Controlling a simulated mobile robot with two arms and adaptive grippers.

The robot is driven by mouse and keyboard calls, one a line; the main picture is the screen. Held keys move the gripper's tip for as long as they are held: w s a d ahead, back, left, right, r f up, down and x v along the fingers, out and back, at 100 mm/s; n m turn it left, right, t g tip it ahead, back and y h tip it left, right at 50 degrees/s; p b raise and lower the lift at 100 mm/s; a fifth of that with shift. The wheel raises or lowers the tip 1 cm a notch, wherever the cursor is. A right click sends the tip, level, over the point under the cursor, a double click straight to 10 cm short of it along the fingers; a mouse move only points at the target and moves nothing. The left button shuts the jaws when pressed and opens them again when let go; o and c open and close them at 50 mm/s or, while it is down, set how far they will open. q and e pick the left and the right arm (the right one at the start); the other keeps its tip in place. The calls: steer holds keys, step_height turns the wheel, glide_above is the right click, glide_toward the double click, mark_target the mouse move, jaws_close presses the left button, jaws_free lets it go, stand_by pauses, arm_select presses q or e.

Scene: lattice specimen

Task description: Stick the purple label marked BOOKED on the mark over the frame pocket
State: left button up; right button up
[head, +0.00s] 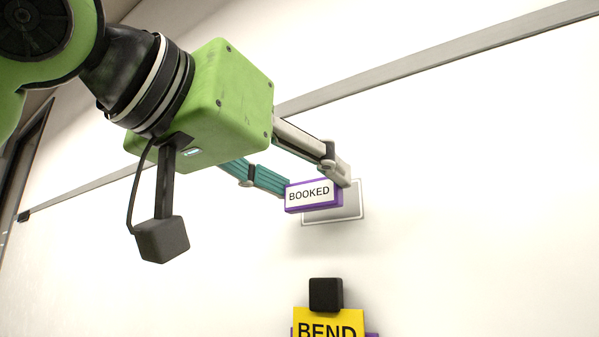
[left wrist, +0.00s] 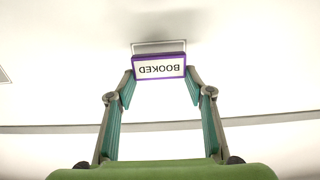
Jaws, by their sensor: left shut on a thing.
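The purple label (head: 309,196) has a white face reading BOOKED. My left gripper (head: 316,186) is shut on it, with one finger at each end. In the left wrist view the label (left wrist: 158,67) appears upside down between the fingertips. Behind it is a grey-rimmed rectangle (head: 352,207) on the white wall, which looks like the mark. The label covers much of this rectangle in the head view; its far edge (left wrist: 158,46) shows in the left wrist view. I cannot tell whether the label touches the wall. My right gripper is out of view.
Below, a yellow sign reading BEND (head: 328,325) with a black block (head: 326,294) above it is cut off by the lower edge. A grey rail (head: 440,63) crosses the wall. The wall to the right is clear. Another rectangle (left wrist: 3,75) shows at the left wrist view's edge.

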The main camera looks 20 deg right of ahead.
mark_target(319, 185)
arm_select(q)
steer(key=shift+w+d, duration=0.45)
steer(key=shift+d, duration=0.15)
steer(key=shift+w+d+p, duration=0.15)
steer(key=shift+p, duration=0.15)
steer(key=shift+w+d, duration=0.4)
steer(key=shift+d, duration=0.1)
stand_by(0.7)
steer(key=shift+r+p, duration=0.15)
steer(key=shift+p, duration=0.3)
stand_by(0.5)
steer(key=o, duration=1.1)
steer(key=shift+w+d, duration=0.25)
steer(key=shift+d, duration=0.1)
steer(key=shift+s+a, duration=0.1)
steer(key=o, duration=0.5)
